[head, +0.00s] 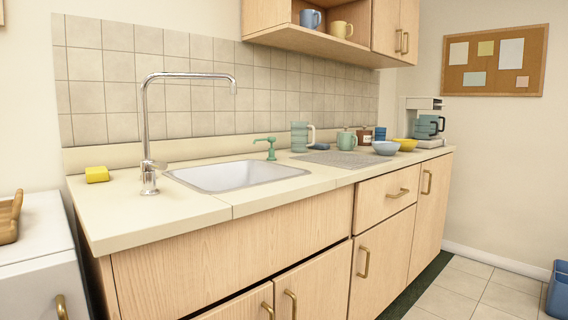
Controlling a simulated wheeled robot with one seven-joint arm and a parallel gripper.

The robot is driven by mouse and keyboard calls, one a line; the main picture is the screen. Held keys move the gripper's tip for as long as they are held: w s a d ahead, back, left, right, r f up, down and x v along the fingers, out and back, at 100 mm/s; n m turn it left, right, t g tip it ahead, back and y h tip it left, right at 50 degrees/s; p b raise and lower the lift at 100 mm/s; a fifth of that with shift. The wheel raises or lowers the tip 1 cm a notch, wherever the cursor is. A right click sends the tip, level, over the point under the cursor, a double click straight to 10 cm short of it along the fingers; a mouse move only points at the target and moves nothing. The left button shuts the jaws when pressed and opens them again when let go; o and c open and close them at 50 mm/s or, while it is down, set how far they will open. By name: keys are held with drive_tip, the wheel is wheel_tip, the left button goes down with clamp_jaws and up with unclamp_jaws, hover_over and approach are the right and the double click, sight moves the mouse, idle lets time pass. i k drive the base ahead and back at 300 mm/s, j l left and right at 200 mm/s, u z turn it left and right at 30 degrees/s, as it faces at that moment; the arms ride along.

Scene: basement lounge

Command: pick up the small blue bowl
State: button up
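The small blue bowl (386,148) sits on the countertop (330,176) toward its far right part, right of the sink. It looks upright, at the right end of a grey mat. A yellow bowl (405,144) stands close behind it to the right; I cannot tell whether they touch. My gripper is not in view.
The sink (235,176) has a tall tap (148,130) and a green soap pump (271,148). Near the bowl are a grey mat (325,158), a green lidded pot (346,140), a dark jar (364,137) and a coffee machine (420,122).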

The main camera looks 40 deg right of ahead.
sight(382, 148)
drive_tip(key=l+z, duration=0.15)
drive_tip(key=z, duration=1.65)
drive_tip(key=i, duration=0.25)
